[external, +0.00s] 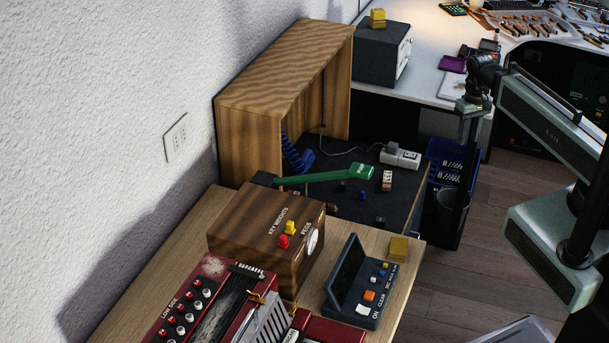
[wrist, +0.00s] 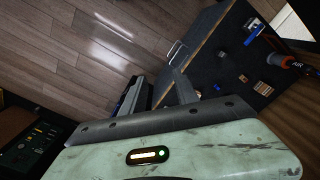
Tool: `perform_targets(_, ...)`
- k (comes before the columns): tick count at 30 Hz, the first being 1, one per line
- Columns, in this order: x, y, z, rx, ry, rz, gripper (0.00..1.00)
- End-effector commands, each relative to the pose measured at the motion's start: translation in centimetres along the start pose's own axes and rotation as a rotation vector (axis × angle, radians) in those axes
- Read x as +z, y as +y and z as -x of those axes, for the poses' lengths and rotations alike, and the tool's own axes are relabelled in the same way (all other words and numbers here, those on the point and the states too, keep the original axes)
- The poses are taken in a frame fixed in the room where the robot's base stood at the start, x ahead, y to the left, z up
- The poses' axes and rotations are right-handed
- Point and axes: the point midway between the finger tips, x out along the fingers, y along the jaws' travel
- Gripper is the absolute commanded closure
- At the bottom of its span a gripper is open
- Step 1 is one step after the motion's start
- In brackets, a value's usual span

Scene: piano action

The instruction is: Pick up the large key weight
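No piece is plainly marked as the large key weight. A yellow block (external: 398,247) sits at the right corner of the wooden table. Another yellow piece (external: 377,18) rests on the dark box at the back. The wooden box labelled KEY WEIGHTS and PEGS (external: 262,235) has a red knob (external: 283,241) and a yellow knob (external: 291,227) on top. My gripper (external: 473,104) appears high at the right, apart from these pieces; its opening is not clear. In the wrist view, a small tan block (wrist: 262,88) lies on a dark surface; I cannot tell which piece it is.
A wooden cabinet frame (external: 285,85) stands by the wall. A green lever (external: 325,175) and small parts lie on a dark board (external: 345,212). A control box (external: 365,295) and a red accordion (external: 225,300) occupy the front table. A blue bin (external: 445,175) stands on the floor.

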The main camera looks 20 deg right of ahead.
Motion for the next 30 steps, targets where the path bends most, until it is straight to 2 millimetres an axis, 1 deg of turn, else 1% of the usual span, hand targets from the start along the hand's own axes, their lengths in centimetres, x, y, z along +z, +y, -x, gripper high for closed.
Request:
perform_targets(5,0.0,0.0,0.0,0.000,0.000,0.000,0.64)
perform_targets(6,0.0,0.0,0.0,0.000,0.000,0.000,0.61)
perform_targets(8,0.0,0.0,0.0,0.000,0.000,0.000,0.45)
perform_targets(17,0.0,0.0,0.0,0.000,0.000,-0.007,0.45)
perform_targets(19,0.0,0.0,0.0,0.000,0.001,-0.054,0.45)
perform_targets(21,-0.2,-0.2,0.0,-0.011,0.007,-0.154,0.45)
perform_targets(23,-0.5,-1.2,0.0,-0.053,0.011,-0.274,0.45)
perform_targets(28,-1.7,-5.8,0.6,-0.257,-0.027,-0.650,0.45)
perform_targets(30,-2.3,-7.9,-0.5,-0.352,-0.069,-0.800,0.45)
